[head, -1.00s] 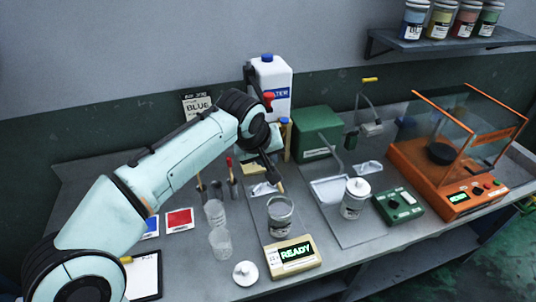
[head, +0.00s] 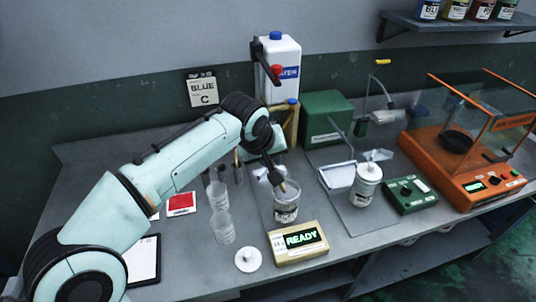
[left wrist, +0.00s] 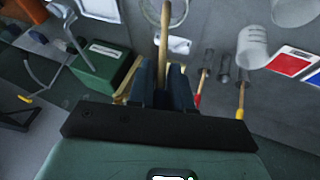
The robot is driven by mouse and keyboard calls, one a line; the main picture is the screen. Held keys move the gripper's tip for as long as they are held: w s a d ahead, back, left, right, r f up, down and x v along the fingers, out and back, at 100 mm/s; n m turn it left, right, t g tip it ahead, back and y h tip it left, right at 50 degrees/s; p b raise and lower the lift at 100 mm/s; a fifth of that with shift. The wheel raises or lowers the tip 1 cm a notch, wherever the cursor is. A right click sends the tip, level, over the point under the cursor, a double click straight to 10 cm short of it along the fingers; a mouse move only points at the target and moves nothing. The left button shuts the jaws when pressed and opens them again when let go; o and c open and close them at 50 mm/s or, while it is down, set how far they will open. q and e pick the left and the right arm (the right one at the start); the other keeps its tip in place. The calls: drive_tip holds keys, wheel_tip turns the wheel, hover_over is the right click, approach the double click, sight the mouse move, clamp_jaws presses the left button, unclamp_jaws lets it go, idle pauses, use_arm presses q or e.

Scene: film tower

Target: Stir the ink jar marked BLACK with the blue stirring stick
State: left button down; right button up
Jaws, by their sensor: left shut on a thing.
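My left gripper (head: 272,168) is shut on a thin wooden stirring stick (left wrist: 163,40) and points it down. Its handle is hidden between the fingers, so I cannot see its colour mark. An open glass jar (head: 286,213) with a dark label stands below the gripper; I cannot read its label. The stick's lower end shows at the jar's mouth in the head view. The jar also shows at the top of the left wrist view (left wrist: 178,14), with the stick reaching over or into it. My right gripper is not in view.
A READY display box (head: 298,243) stands in front of the jar, with a white lid (head: 248,260) to its left. Clear beakers (head: 222,227) stand close on the left. A lidded jar (head: 366,188) and green device (head: 411,194) stand right. A white bottle (head: 282,60) stands behind.

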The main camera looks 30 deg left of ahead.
use_arm(q)
drive_tip(key=shift+w+d+f+b, duration=0.15)
drive_tip(key=shift+f+b, duration=0.15)
drive_tip(key=shift+f, duration=0.3)
drive_tip(key=shift+w+d+f+b, duration=0.1)
drive_tip(key=shift+f+b, duration=0.2)
drive_tip(key=shift+f, duration=0.3)
drive_tip(key=shift+w+d+f+b, duration=0.1)
drive_tip(key=shift+f+b, duration=0.2)
drive_tip(key=shift+f, duration=0.2)
drive_tip(key=shift+w+d+f+b, duration=0.1)
drive_tip(key=shift+f+b, duration=0.2)
drive_tip(key=shift+f, duration=0.15)
drive_tip(key=shift+w+d+f+b, duration=0.1)
drive_tip(key=shift+w+f+b, duration=0.05)
drive_tip(key=shift+f+b, duration=0.3)
drive_tip(key=shift+w+d+f+b, duration=0.1)
drive_tip(key=shift+f+b, duration=0.1)
drive_tip(key=shift+f, duration=0.3)
